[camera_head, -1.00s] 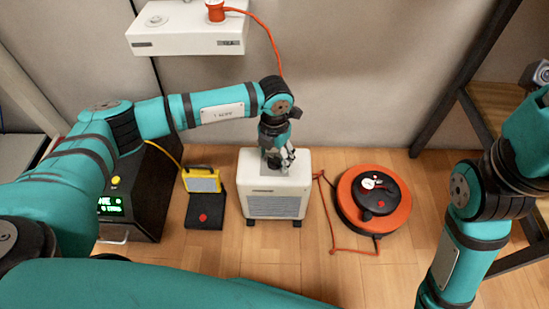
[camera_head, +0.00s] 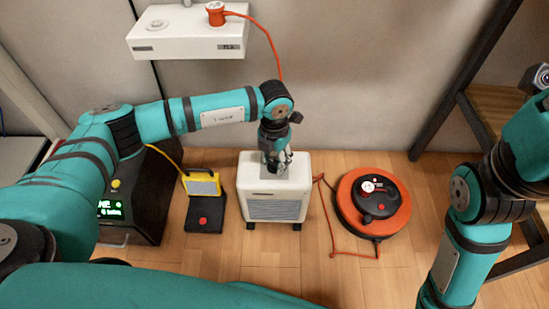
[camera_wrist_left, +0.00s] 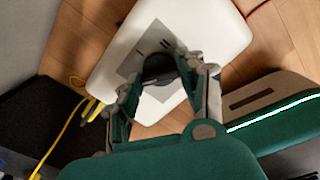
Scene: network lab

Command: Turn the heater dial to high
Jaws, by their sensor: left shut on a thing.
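The heater (camera_head: 273,208) is a white box with a grey slatted front, standing on the floor in the middle of the head view. In the left wrist view its white top (camera_wrist_left: 215,22) carries a grey panel (camera_wrist_left: 133,60) with dark marks and a black round dial (camera_wrist_left: 158,68). My left gripper (camera_head: 275,165) reaches down onto the heater's top. In the left wrist view its two fingers (camera_wrist_left: 163,80) are closed on the dial from either side. The dial's pointer and setting cannot be read. My right arm shows at the right edge, but its gripper is out of view.
An orange cable reel (camera_head: 352,215) stands on the floor right of the heater. A yellow lamp (camera_head: 203,184) and a black box with a red button (camera_head: 206,213) are to its left. A white wall unit (camera_head: 187,40) hangs behind, with an orange plug and cord.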

